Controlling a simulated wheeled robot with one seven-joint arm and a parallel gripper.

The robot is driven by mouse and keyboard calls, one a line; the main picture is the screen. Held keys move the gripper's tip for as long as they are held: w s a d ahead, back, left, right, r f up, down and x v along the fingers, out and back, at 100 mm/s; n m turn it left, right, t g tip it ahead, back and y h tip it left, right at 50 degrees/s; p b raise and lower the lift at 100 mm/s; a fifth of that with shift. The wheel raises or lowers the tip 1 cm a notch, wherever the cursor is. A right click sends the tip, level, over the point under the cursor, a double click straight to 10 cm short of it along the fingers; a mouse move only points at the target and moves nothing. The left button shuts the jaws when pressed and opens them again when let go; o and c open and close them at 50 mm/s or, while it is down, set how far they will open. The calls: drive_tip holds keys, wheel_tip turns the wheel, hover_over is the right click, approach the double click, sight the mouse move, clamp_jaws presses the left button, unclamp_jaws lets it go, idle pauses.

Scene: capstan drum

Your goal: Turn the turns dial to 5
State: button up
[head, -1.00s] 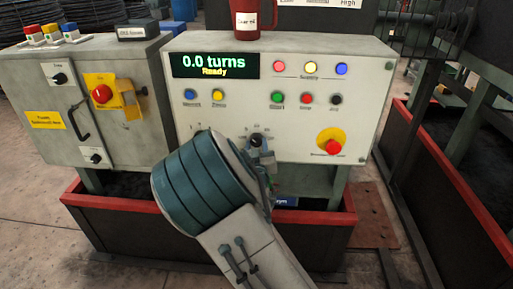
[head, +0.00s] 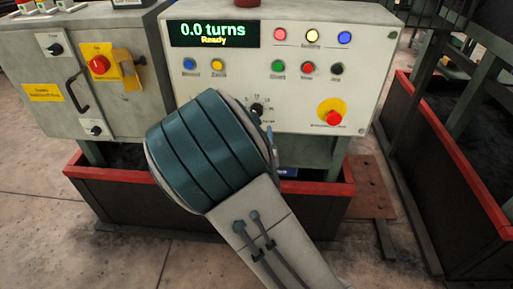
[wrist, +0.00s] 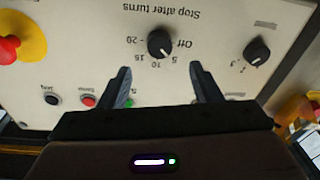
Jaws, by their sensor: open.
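The turns dial, a black knob (wrist: 160,43) under the words "Stop after turns", shows upside down in the wrist view. Marks Off, 5, 10, 15 and 20 surround it. Its pale pointer mark is on the side toward Off and 5, but the exact setting is unclear. The dial (head: 257,108) also shows in the head view just above my arm. My gripper (wrist: 160,70) is open and empty, its fingertips on either side below the dial in the picture, apart from the knob. The head view mostly hides my gripper behind my arm. The display (head: 213,34) reads "0.0 turns, Ready".
A second black dial (wrist: 257,50) sits to the right in the wrist view. Push buttons (head: 307,67) and a red emergency stop (head: 333,118) on yellow are on the same panel. A grey cabinet (head: 110,100) stands left. A red-rimmed trough (head: 110,172) runs below.

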drive_tip(key=shift+s+d+f+p, duration=0.1)
drive_tip(key=shift+s+p, duration=0.5)
drive_tip(key=shift+s, duration=0.85)
drive_tip(key=shift+s+d+f+p, duration=0.1)
drive_tip(key=shift+s+p, duration=0.5)
drive_tip(key=shift+s, duration=0.8)
drive_tip(key=d+r+m+g+p, duration=0.4)
drive_tip(key=d+r+g+p, duration=0.2)
drive_tip(key=g+p, duration=0.2)
drive_tip(key=s+d+r+g+p, duration=0.4)
drive_tip(key=s+r, duration=0.4)
drive_tip(key=s, duration=0.2)
drive_tip(key=s+d+r+n+g+p, duration=0.1)
drive_tip(key=s+d+r+g+p, duration=0.3)
drive_tip(key=s+d+r, duration=0.3)
wheel_tip(320, 180, up, 2)
drive_tip(key=s, duration=0.2)
drive_tip(key=shift+s+r+h+p, duration=0.15)
drive_tip(key=shift+s+h+p, duration=0.15)
drive_tip(key=shift+s+p, duration=0.05)
